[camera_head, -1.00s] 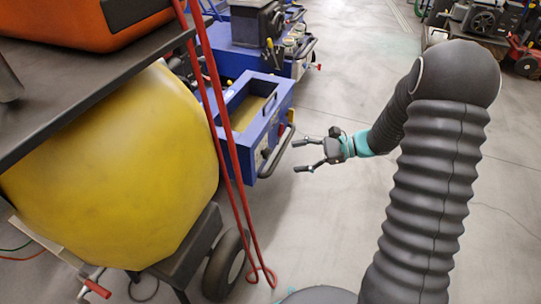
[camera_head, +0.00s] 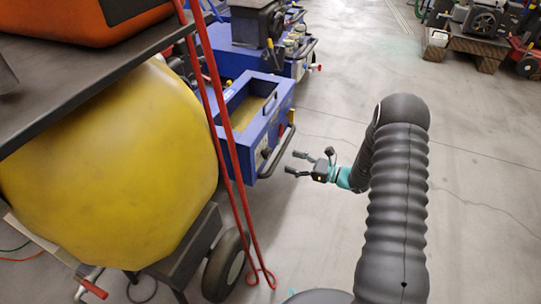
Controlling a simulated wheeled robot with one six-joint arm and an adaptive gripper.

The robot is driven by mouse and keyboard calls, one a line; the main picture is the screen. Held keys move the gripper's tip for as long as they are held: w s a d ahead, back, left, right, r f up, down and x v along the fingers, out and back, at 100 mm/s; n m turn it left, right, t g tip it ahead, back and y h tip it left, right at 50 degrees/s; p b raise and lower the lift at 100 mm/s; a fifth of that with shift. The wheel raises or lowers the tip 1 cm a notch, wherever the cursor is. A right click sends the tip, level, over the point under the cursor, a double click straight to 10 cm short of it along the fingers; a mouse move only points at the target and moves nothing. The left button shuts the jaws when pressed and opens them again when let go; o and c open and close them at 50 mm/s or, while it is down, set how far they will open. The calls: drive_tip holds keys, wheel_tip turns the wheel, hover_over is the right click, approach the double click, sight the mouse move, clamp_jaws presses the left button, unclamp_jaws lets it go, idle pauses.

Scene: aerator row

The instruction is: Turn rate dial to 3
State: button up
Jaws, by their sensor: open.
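My gripper (camera_head: 292,163) is open and empty, its fingers pointing left in the head view. It hangs over bare floor, just right of the blue machine (camera_head: 222,128) with an open-topped hopper and a bar handle (camera_head: 277,152). The fingertips look close to the handle, but a gap of floor shows between them. The rate dial cannot be made out clearly. Small fittings on the machine's right-hand face are too small to identify.
A yellow tank (camera_head: 110,165) on a wheeled frame fills the left, with red bars (camera_head: 222,120) in front of the blue machine. Another blue machine (camera_head: 238,45) stands behind. Engines on a wooden pallet (camera_head: 470,42) are at back right. The floor (camera_head: 470,180) at right is clear.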

sight(266, 153)
drive_tip(key=x, duration=0.8)
drive_tip(key=shift+w+a, duration=0.15)
drive_tip(key=shift+a, duration=0.25)
drive_tip(key=c, duration=1.1)
